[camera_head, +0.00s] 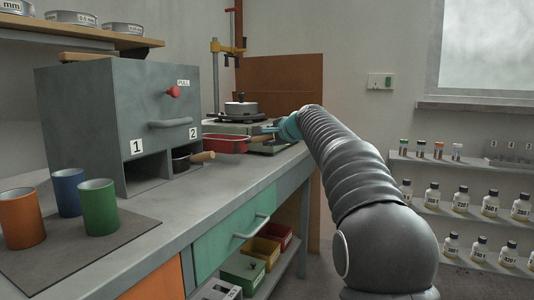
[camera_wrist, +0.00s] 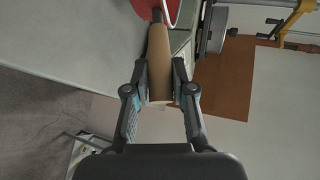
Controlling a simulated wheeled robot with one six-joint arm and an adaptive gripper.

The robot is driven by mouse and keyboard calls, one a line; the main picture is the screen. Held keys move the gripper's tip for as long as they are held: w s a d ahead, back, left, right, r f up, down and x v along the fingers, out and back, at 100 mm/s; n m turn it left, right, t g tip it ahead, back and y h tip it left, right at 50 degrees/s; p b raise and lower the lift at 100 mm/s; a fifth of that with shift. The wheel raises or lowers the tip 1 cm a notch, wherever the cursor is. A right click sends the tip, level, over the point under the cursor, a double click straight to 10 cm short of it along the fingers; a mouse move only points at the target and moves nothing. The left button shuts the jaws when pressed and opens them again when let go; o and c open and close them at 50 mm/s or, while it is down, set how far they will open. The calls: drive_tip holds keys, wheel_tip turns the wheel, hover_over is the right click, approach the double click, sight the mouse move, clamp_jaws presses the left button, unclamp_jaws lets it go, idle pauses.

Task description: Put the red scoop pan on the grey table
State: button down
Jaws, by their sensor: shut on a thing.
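The red scoop pan (camera_head: 226,143) is by the bench's right part, in front of the stove. In the wrist view its red body (camera_wrist: 150,8) is cut off by the top edge, and its tan handle (camera_wrist: 158,50) runs down between my fingers. My gripper (camera_head: 274,130) is shut on this handle; both fingers show in the wrist view (camera_wrist: 160,84). I cannot tell whether the pan touches the surface under it. The grey bench top (camera_head: 185,205) runs along the left; I see no separate grey table that I can make out.
A grey cabinet (camera_head: 85,110) with two numbered openings stands on the bench; a dark pan with a wooden handle (camera_head: 202,157) sits in opening 2. Orange, blue and green cups (camera_head: 100,208) stand on a dark mat. A lidded pot (camera_head: 241,108) is behind. Bottle shelves (camera_head: 470,215) stand right.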

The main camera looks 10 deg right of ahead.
drive_tip(key=shift+w+a+f, duration=0.15)
drive_tip(key=shift+a+f, duration=0.05)
drive_tip(key=shift+f, duration=0.05)
drive_tip(key=shift+f+b, duration=0.95)
drive_tip(key=shift+f, duration=0.85)
drive_tip(key=shift+f, duration=0.15)
drive_tip(key=c, duration=1)
unclamp_jaws()
drive_tip(key=v, duration=1.2)
drive_tip(key=shift+b, duration=0.35)
